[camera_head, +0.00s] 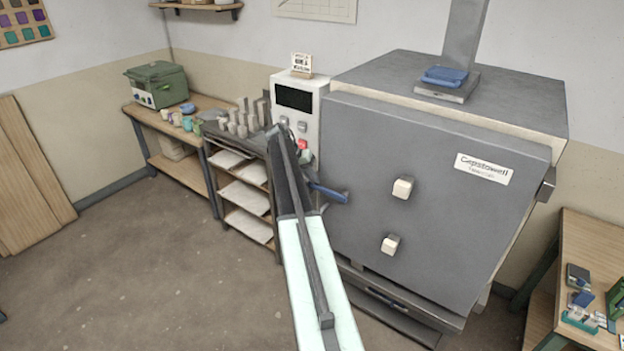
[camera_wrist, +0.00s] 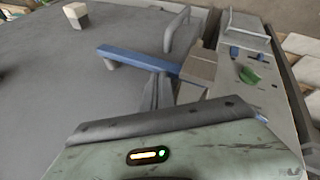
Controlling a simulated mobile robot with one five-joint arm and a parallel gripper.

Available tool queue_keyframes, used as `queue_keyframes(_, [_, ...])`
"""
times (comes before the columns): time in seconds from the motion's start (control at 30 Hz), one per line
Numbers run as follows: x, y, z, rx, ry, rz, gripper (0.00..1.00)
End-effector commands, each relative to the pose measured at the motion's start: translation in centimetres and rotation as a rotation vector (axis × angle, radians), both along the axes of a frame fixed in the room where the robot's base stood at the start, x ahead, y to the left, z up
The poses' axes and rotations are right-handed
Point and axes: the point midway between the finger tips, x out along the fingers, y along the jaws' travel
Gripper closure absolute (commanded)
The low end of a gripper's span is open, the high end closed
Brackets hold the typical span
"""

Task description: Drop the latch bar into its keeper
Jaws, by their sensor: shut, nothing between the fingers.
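The blue latch bar (camera_head: 330,192) shows at the left edge of the grey kiln door, partly hidden by my arm. In the wrist view the latch bar (camera_wrist: 140,60) runs across the door's edge. In the head view my arm hides the fingertips.
The kiln door (camera_head: 420,180) has two pale knobs. A white control box (camera_head: 296,105) with a dark screen stands left of the kiln. A shelf rack (camera_head: 245,195) and a bench (camera_head: 180,150) with small cups are further left.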

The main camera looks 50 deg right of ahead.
Motion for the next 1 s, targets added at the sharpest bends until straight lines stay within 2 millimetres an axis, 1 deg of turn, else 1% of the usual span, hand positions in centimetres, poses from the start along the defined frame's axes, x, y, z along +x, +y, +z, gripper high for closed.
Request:
queue_keyframes(0.43, [0.2, 0.2, -0.1, 0.001, 0.0, 0.003, 1.0])
queue_keyframes(0.53, [0.2, 0.2, 0.3, 0.0, 0.0, 0.004, 1.0])
queue_keyframes(0.67, [0.3, 0.3, 2.3, 0.0, 0.0, 0.005, 1.0])
queue_keyframes(0.77, [0.4, 0.4, 4.8, 0.0, 0.0, 0.006, 1.0])
queue_keyframes(0.8, [0.7, 0.6, 5.4, 0.0, 0.0, 0.007, 1.0])
queue_keyframes(0.83, [1.6, 1.0, 5.1, 0.0, -0.001, 0.009, 1.0])
queue_keyframes(1.0, [4.8, 3.1, 6.3, 0.0, 0.0, 0.006, 1.0])
